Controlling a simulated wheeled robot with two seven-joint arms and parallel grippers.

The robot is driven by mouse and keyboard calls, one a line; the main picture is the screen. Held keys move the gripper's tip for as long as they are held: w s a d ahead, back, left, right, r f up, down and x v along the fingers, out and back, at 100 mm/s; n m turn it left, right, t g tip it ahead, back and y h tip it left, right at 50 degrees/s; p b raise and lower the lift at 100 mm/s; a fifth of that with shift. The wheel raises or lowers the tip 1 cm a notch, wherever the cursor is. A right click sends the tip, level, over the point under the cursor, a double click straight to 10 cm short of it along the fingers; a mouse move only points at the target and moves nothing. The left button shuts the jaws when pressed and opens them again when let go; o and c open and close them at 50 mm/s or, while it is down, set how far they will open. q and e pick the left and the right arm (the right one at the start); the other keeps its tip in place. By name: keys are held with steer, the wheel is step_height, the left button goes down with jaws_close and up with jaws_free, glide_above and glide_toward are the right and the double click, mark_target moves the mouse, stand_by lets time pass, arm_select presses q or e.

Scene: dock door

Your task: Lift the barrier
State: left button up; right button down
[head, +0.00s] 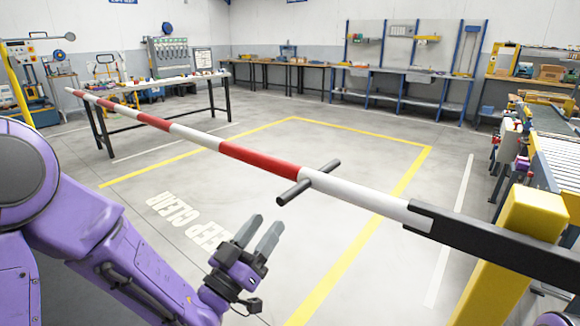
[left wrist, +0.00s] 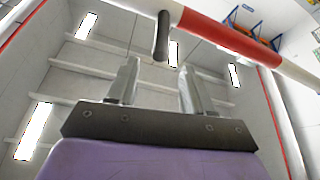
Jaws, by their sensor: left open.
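The barrier (head: 256,162) is a long red and white striped pole. It crosses the head view from the back left to a black mount on a yellow post (head: 507,262) at the right. A dark crossbar handle (head: 309,181) sticks out on both sides of the pole. My left gripper (head: 257,232) is open and empty, below and to the left of the handle, apart from it. In the left wrist view the barrier (left wrist: 228,38) runs across the top, and the handle (left wrist: 161,36) hangs beyond and between the open fingertips (left wrist: 155,80). My right gripper is not in view.
A yellow-outlined floor area (head: 340,132) with white lettering lies under the barrier and looks clear. A table (head: 160,86) with small items stands at the back left. Workbenches line the back wall (head: 400,75). A roller conveyor (head: 555,165) is at the right.

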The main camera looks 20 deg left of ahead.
mark_target(288, 191)
arm_select(q)
steer(key=p+x, duration=0.2)
steer(key=x, duration=0.7)
steer(key=shift+w+r, duration=0.1)
steer(key=shift+w, duration=0.15)
steer(key=shift+w+d, duration=0.15)
steer(key=shift+w, duration=0.2)
jaws_close()
